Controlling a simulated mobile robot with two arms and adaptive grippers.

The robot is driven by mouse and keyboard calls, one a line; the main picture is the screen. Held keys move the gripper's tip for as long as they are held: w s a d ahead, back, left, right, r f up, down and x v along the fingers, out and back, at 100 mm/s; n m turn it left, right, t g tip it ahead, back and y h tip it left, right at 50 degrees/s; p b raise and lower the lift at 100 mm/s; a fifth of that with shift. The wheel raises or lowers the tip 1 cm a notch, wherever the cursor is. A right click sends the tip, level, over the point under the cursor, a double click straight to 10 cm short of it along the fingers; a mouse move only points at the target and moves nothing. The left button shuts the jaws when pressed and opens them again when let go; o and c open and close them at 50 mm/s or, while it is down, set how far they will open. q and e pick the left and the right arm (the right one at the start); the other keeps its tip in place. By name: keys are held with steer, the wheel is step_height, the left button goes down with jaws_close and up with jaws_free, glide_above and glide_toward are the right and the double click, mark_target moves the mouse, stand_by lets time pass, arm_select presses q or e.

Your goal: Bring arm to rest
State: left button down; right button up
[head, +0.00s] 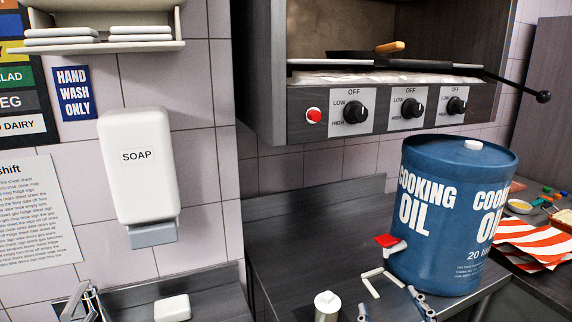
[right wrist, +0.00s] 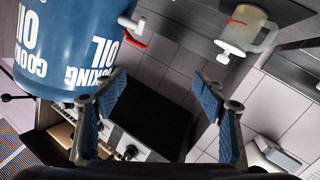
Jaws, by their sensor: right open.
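My right gripper (head: 386,290) shows at the bottom of the head view, in front of the blue cooking oil drum (head: 435,215). In the right wrist view its two blue-padded fingers (right wrist: 163,82) stand wide apart, with nothing between them. The drum (right wrist: 62,45) is at upper left there, beyond the left finger, and I cannot tell the gap. The drum's tap has a red lever (head: 386,240). A clear jug (right wrist: 245,28) with a handle stands at the top of the right wrist view, apart from the fingers. My left gripper is out of view.
A white-topped item (head: 326,301) stands left of my right gripper. A grill unit with knobs (head: 352,110) hangs above the counter. A soap dispenser (head: 138,165) is on the wall, with a white block (head: 172,308) below it. A striped cloth (head: 530,240) lies right of the drum.

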steer(key=s+d+f+m+g, duration=0.1)
steer(key=s+f+g, duration=0.35)
steer(key=f, duration=0.45)
steer(key=s+d+f+m+g, duration=0.1)
steer(key=s+f+g, duration=0.2)
steer(key=s+f, duration=0.4)
steer(key=s+a+f+g, duration=0.2)
steer(key=s+f+g, duration=0.4)
steer(key=s+f, duration=0.55)
steer(key=s+f+g, duration=0.1)
steer(key=s+f, duration=0.2)
steer(key=f, duration=1.1)
steer(key=s+f, duration=0.2)
steer(key=f, duration=1.1)
steer(key=s+d+f+g, duration=0.1)
steer(key=s+d+f, duration=0.2)
steer(key=s+f, duration=1.1)
steer(key=shift+s+d+f, duration=0.2)
steer(key=shift+s, duration=0.8)
steer(key=shift+g, duration=0.25)
